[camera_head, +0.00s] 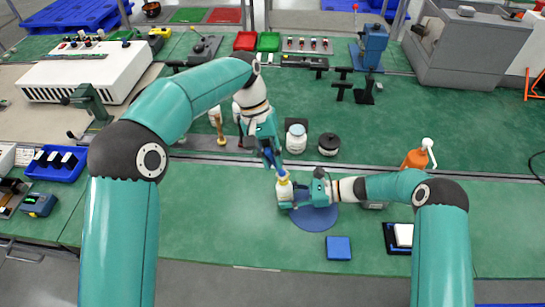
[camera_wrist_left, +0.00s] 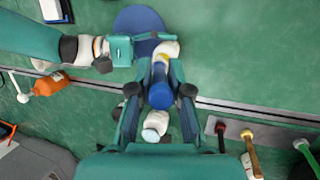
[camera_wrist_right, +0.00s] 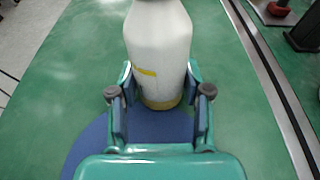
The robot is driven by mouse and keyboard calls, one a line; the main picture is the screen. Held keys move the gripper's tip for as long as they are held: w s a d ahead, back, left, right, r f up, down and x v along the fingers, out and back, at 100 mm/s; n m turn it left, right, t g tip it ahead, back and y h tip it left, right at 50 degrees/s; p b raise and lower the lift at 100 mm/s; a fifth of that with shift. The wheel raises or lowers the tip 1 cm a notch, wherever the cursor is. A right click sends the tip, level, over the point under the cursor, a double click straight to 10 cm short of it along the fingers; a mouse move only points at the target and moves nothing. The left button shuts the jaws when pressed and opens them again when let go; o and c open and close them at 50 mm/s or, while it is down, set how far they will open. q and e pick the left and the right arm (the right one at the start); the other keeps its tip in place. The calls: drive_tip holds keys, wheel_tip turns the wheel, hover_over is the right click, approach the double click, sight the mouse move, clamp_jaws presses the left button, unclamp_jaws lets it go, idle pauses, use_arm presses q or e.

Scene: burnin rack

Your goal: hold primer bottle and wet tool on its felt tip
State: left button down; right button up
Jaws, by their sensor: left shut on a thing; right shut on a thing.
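My left gripper (camera_head: 272,158) is shut on a tool with a thick blue handle (camera_wrist_left: 160,94) and points it down at the primer bottle. My right gripper (camera_head: 298,193) is shut on the white primer bottle (camera_wrist_right: 158,45), which looks upright over a round blue mat (camera_head: 314,217). The bottle has a yellow mark and a yellowish band low down in the right wrist view. A yellow part (camera_wrist_left: 161,58) shows at the tool's far end, right over the bottle top. The felt tip is hidden, and I cannot tell whether the tool touches it.
A white-lidded jar (camera_head: 296,138) and a dark-lidded jar (camera_head: 328,144) stand behind the grippers. An orange spray bottle (camera_head: 414,159) is beyond my right arm. A blue block (camera_head: 338,248) and a black tray with a white pad (camera_head: 403,235) lie in front.

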use_arm(q)
drive_tip(key=shift+r, duration=3.45)
use_arm(e)
drive_tip(key=o, duration=0.9)
